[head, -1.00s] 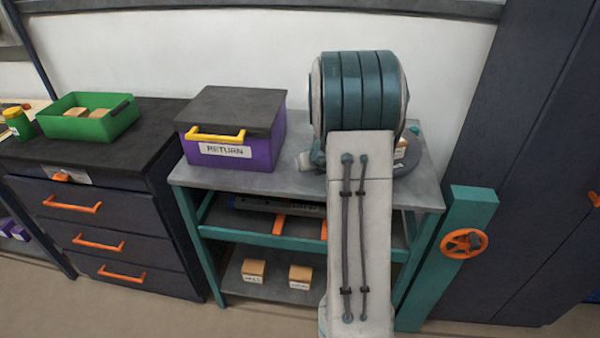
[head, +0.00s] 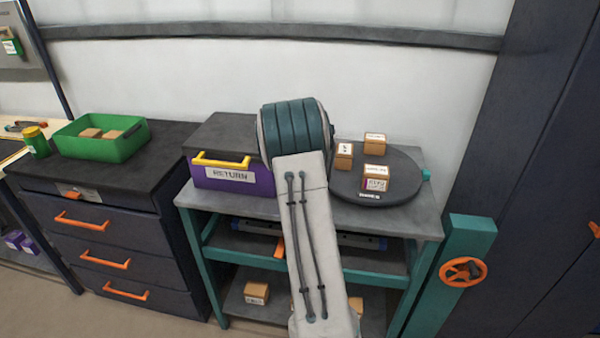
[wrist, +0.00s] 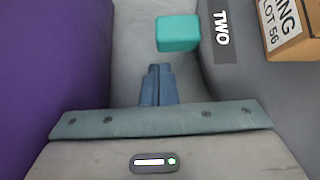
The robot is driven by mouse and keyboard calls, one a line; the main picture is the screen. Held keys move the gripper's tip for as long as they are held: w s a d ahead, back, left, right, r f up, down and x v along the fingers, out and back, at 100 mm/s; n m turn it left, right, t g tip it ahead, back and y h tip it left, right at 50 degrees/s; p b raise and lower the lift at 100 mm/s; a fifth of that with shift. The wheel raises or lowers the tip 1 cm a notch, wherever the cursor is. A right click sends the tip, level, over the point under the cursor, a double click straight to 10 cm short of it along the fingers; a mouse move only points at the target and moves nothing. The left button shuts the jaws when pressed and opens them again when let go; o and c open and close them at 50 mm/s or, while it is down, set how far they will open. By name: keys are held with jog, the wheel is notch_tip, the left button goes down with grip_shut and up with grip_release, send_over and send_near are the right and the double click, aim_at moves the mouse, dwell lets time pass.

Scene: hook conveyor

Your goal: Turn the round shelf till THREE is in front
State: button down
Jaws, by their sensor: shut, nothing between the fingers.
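The round shelf (head: 406,181) is a dark grey disc on the right of the bench top. Its front rim carries a small white label (head: 369,195), too blurred to read surely. In the wrist view a TWO label (wrist: 222,30) shows on the shelf (wrist: 232,85), right of my gripper. A teal block (wrist: 178,34) stands just ahead of the fingertips, close to the shelf's edge. Another teal piece (head: 426,175) shows at the shelf's right edge. My gripper (wrist: 158,70) is shut and empty, apart from the teal block. In the head view my arm hides it.
Several small cartons, one of them in front (head: 376,179), stand on the shelf. The purple RETURN box (head: 235,180) is close on the left; its purple side (wrist: 50,70) fills the wrist view's left. A teal post with an orange wheel (head: 463,270) stands right of the bench.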

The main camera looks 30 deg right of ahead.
jog(key=shift+w+d+m, duration=0.3)
jog(key=shift+w, duration=0.2)
jog(key=shift+r, duration=0.1)
jog(key=shift+w+r+h+p, duration=0.15)
jog(key=shift+r+h+p, duration=0.05)
jog(key=shift+h+p, duration=0.1)
jog(key=shift+s+a+r+b, duration=0.3)
jog(key=shift+s+a+b, duration=0.05)
jog(key=shift+s+b, duration=0.05)
jog(key=s+a+b, duration=0.6)
jog(key=s+a, duration=0.2)
jog(key=shift+s+a+f, duration=0.15)
jog(key=shift+s+a, duration=0.1)
jog(key=shift+a, duration=0.05)
